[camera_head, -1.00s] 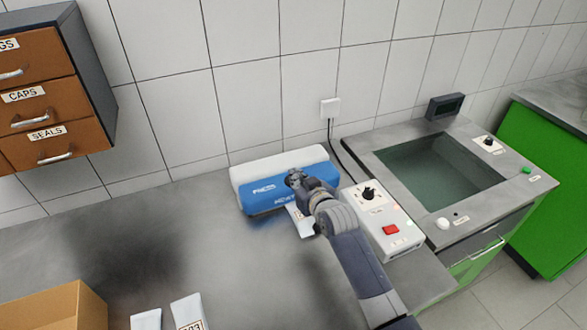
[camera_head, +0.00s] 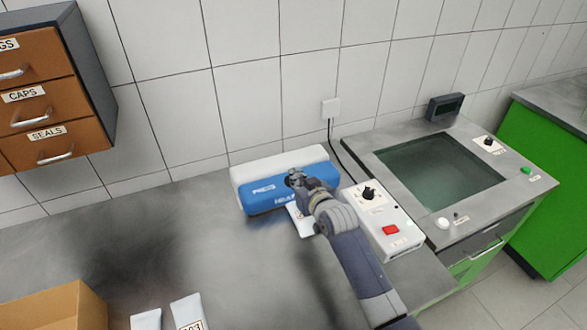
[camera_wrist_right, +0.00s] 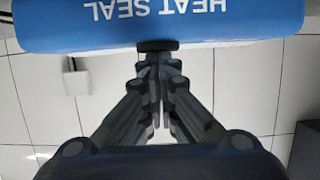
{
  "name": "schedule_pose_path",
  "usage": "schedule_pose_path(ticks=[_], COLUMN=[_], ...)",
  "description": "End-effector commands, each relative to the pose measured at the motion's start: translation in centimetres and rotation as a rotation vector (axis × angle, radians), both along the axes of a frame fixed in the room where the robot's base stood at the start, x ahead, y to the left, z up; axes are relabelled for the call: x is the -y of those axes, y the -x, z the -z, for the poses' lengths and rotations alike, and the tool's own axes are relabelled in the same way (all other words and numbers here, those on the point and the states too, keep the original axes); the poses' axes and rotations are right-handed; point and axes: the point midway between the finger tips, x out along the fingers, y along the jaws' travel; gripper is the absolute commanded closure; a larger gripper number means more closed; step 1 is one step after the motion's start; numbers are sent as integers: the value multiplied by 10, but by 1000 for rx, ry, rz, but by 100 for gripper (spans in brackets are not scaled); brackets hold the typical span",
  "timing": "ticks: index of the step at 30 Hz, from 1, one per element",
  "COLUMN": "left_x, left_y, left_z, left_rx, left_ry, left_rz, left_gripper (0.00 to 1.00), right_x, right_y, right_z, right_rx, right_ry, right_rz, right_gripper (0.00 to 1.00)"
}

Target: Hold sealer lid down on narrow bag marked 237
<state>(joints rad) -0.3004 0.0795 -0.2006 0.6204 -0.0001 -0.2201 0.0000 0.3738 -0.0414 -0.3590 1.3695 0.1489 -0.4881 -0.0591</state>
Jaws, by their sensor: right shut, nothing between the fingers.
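The heat sealer has a white body (camera_head: 243,176) and a blue lid (camera_head: 262,201) and stands against the tiled wall. The lid looks closed. My right gripper (camera_head: 296,176) is shut and empty, its tips at the lid's right part. In the right wrist view, the shut fingertips (camera_wrist_right: 157,47) meet the edge of the blue lid (camera_wrist_right: 240,22), which reads "HEAT SEAL" upside down. A white bag (camera_head: 299,222) sticks out from under the lid's front, partly hidden by my right arm; its number cannot be read. My left gripper is not in view.
A control box (camera_head: 376,216) with a black knob and red switch stands right of the sealer. Further right is a sunken basin (camera_head: 440,170). Bags (camera_head: 186,309) and a cardboard box (camera_head: 70,308) lie at the front left. The counter's middle is clear.

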Motion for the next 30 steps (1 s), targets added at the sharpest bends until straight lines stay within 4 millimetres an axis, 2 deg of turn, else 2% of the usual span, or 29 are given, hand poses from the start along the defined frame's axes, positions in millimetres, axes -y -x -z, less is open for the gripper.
schedule_pose_path(ticks=[22,26,30], left_x=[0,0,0], left_y=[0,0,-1], left_z=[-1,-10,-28], left_rx=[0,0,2], left_ry=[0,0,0], left_rz=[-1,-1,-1], left_gripper=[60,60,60], right_x=[0,1,2], right_y=[1,-1,-5], right_z=[2,-8,-30], right_rx=[-8,-6,-3], right_ry=[2,2,2], right_rz=[0,0,2], right_gripper=[100,100,100])
